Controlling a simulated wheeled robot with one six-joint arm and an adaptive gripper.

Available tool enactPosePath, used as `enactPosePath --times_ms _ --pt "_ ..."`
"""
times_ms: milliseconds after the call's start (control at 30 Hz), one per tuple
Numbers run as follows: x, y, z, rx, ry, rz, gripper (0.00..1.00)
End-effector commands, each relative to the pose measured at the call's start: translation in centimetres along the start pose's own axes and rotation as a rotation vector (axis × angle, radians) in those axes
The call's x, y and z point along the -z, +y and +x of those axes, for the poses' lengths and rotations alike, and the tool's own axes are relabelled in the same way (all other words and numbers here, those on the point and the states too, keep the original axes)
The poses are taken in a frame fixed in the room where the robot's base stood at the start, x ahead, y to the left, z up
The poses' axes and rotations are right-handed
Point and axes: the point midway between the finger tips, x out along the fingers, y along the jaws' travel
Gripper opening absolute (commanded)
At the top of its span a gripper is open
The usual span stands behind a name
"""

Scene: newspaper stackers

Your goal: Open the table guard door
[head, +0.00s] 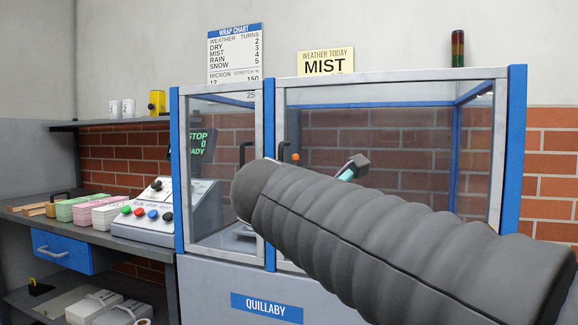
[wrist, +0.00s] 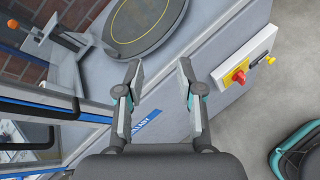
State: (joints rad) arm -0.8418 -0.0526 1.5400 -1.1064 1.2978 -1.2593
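A glass guard with pale frames and blue posts stands in the middle of the head view. It has a wide right panel (head: 400,80) and a narrow left panel (head: 222,92). A dark upright handle (head: 283,156) shows at the wide panel's left edge, and another handle (head: 245,152) on the narrow panel. Both panels look shut. My arm covers the guard's lower part. My gripper (wrist: 158,70) is open and empty in the wrist view, above the QUILLABY label side. A round dark turntable (wrist: 145,25) lies beyond its fingertips. No handle shows between the fingers.
A control panel (head: 158,210) with coloured buttons stands left of the guard, beside a bench with paper bundles (head: 85,208). A red stop knob (wrist: 239,76) sits on a yellow and white box at right in the wrist view.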

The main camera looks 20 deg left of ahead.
Motion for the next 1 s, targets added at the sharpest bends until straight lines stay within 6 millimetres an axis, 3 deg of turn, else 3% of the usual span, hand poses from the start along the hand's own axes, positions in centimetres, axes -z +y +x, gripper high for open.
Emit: enactPosePath --times_ms 33,100,200,300,467,667,1000 --pt "0.9 3.4 -1.9 -0.053 -0.042 -0.101 0.37" --pt "1.4 7.1 -4.6 -0.109 -0.117 -0.23 0.37" --pt "2.1 11.1 -8.5 -0.166 -0.219 -0.373 0.37" --pt "2.7 13.7 -11.7 -0.2 -0.299 -0.468 0.37" --pt "3.1 15.6 -14.4 -0.22 -0.37 -0.54 0.37" --pt "2.6 16.2 -13.4 -0.218 -0.383 -0.552 0.37" --pt "0.8 18.1 -7.7 -0.218 -0.381 -0.549 0.37"
